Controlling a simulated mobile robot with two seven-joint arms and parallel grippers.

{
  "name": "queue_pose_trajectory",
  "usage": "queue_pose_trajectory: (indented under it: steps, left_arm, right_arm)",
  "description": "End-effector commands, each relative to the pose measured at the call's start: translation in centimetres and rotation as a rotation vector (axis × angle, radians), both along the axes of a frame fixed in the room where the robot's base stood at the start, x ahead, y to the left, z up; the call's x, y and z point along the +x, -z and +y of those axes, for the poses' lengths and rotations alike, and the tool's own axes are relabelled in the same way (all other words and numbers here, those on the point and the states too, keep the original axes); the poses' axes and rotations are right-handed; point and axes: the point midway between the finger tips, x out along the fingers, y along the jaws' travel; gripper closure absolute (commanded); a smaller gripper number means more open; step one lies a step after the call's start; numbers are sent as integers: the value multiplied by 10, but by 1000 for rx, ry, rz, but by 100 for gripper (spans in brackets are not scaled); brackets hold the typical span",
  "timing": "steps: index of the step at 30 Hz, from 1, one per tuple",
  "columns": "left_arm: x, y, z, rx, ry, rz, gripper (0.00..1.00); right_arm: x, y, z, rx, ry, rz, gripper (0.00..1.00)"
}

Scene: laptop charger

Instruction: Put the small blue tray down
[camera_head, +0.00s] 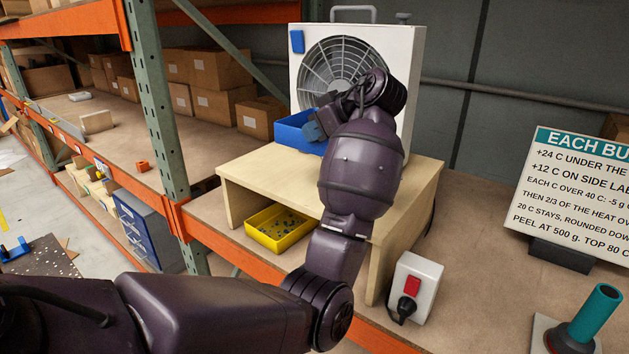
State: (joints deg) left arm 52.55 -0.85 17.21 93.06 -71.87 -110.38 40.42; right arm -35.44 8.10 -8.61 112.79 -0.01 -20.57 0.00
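The small blue tray (291,137) is in front of the fan, over the back of the pale wooden stand (262,177). It looks about level; I cannot tell whether its underside touches the stand top. My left gripper (314,129) is at the tray's right side and appears shut on its wall. My wrist and forearm hide the tray's right end and part of the stand top. My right gripper is not in view.
A white box fan (409,62) stands behind the tray. A yellow tray (281,228) of small parts sits under the stand. A white switch box (416,285) with a red switch, a teal cylinder (596,312) and a text sign (574,190) are to the right.

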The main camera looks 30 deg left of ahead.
Motion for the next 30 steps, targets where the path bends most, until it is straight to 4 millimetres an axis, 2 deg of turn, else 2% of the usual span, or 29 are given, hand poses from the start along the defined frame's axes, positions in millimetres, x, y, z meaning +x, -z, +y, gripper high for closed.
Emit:
queue_pose_trajectory:
  steps: [3, 9, 19, 27, 30]
  left_arm:
    - [0, 27, 0, 0, 1, 5, 100]
    - [0, 63, 0, -1, 1, 2, 100]
    - [0, 86, 0, 0, 1, 2, 100]
    - [0, 119, 0, 0, 1, 0, 100]
    - [0, 121, 0, 0, 0, -1, 100]
  right_arm:
    - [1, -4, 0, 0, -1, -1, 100]
    - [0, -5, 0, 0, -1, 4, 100]
    - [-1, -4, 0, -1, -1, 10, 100]
    - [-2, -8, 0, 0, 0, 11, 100]
    - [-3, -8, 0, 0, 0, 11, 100]
